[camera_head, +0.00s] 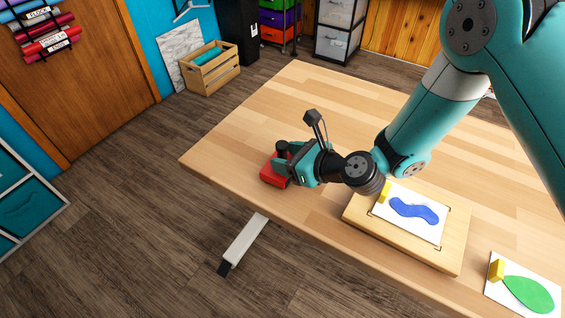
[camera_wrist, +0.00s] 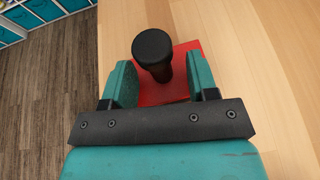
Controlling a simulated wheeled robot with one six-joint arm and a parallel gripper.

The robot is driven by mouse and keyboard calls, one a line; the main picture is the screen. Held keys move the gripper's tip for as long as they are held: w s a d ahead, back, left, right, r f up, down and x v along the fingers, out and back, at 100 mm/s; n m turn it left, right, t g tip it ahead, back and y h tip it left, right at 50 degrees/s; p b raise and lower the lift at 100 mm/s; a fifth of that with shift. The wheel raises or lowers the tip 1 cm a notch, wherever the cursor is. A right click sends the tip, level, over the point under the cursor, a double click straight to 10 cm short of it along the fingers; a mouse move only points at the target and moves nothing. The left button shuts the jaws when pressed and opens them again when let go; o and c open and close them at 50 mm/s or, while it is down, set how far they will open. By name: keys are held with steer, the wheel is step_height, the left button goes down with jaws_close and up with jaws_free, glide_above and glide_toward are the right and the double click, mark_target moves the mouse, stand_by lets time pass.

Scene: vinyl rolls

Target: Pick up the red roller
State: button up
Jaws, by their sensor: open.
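The red roller (camera_head: 275,172) stands on the wooden table near its left corner. In the wrist view its red body (camera_wrist: 185,62) lies beneath a black upright handle with a round knob (camera_wrist: 153,48). My gripper (camera_head: 291,158) is at the roller. In the wrist view my gripper (camera_wrist: 163,82) is open, with one teal finger on each side of the black handle. A gap shows between the handle and each finger. The lower part of the handle and part of the red body are hidden behind the gripper.
A wooden board (camera_head: 360,216) bears a white sheet with a blue shape (camera_head: 413,210) and a yellow piece. A white card with a green shape (camera_head: 528,293) lies at the front right. The table edge (camera_head: 222,190) is close to the roller. The far tabletop is clear.

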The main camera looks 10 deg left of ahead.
jaws_close()
steer(key=shift+r, duration=0.1)
step_height(320, 180, up, 20)
steer(key=p, duration=0.2)
steer(key=c, duration=0.6)
jaws_free()
jaws_close()
